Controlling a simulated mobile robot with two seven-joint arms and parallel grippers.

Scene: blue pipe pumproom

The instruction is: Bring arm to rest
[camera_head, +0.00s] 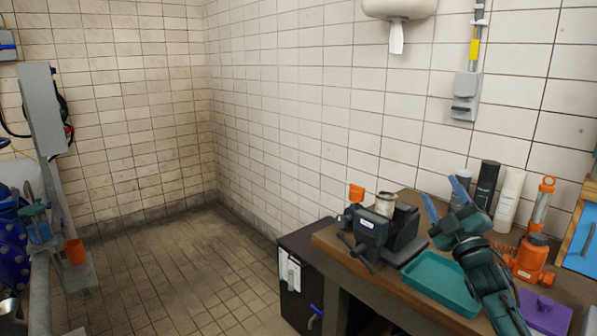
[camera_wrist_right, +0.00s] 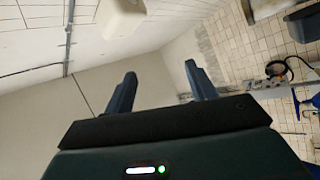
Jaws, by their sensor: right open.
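My right gripper (camera_head: 439,188) is raised over the workbench (camera_head: 352,268), in front of the tiled wall. Its two blue fingers are spread and point up, with nothing between them. In the right wrist view the gripper (camera_wrist_right: 160,70) also shows its fingers apart and empty, against wall and ceiling. The right arm comes up from the lower right and hides part of the bench. My left gripper is not in view.
A vise (camera_head: 378,236) and a teal tray (camera_head: 440,282) are left of and below the right gripper. Dark bottle (camera_head: 486,184), white bottle (camera_head: 509,198) and orange jack (camera_head: 532,258) stand close on its right. A paper dispenser (camera_head: 398,9) hangs above. The floor left of the bench is clear.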

